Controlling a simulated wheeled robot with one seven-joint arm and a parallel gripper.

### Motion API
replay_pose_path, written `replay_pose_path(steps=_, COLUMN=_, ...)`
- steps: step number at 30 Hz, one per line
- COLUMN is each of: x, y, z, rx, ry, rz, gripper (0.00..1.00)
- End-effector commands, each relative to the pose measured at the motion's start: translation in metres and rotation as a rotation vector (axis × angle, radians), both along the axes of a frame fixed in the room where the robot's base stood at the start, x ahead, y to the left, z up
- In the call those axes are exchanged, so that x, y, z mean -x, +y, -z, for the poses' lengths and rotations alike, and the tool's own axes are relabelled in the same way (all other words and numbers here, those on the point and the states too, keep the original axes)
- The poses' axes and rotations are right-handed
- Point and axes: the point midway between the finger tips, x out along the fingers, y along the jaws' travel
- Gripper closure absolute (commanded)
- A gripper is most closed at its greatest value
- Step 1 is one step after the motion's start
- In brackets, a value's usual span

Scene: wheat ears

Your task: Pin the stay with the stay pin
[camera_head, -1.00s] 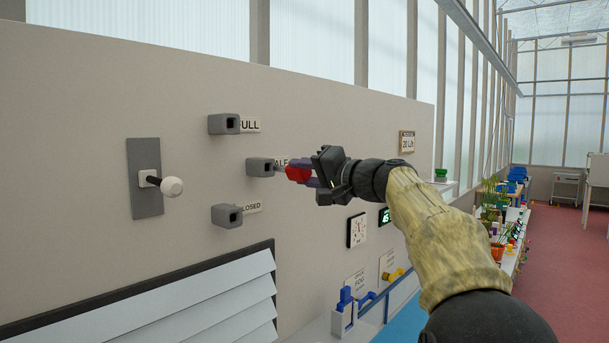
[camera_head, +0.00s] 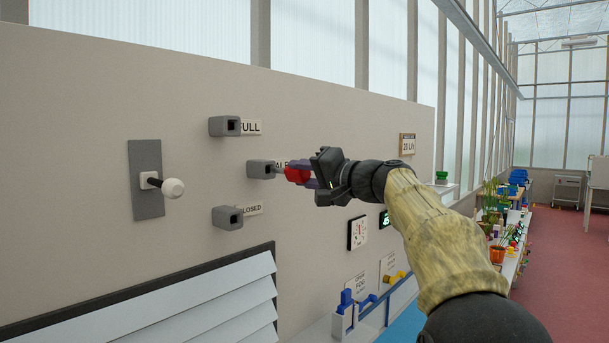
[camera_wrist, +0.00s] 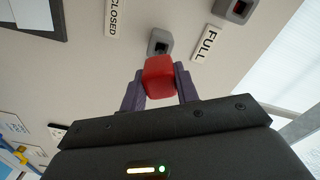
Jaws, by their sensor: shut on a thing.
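My gripper (camera_head: 300,173) is shut on the red head of the stay pin (camera_head: 296,175); the red head also shows between the purple fingers in the wrist view (camera_wrist: 158,76). A short grey shank points left from the head towards the middle grey block (camera_head: 261,169), whose label is partly covered. The shank's tip meets or nearly meets this block; I cannot tell if it is inside the hole. The block also shows just beyond the head in the wrist view (camera_wrist: 160,40). The stay lever (camera_head: 171,187) with a white knob sticks out of a grey plate to the left.
A block labelled FULL (camera_head: 224,126) is above and one labelled CLOSED (camera_head: 227,217) is below, both with open square holes. White louvre slats (camera_head: 190,305) lie lower left. A dial (camera_head: 357,232) and a blue-and-yellow wall fixture (camera_head: 345,310) are below my arm.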

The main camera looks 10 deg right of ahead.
Motion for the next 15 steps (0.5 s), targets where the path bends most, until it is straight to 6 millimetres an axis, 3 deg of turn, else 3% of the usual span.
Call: replay_pose_path(steps=15, x=-0.0106, y=0.0081, z=-0.0003, rx=-0.001, ry=0.0, rz=-0.001, gripper=0.98)
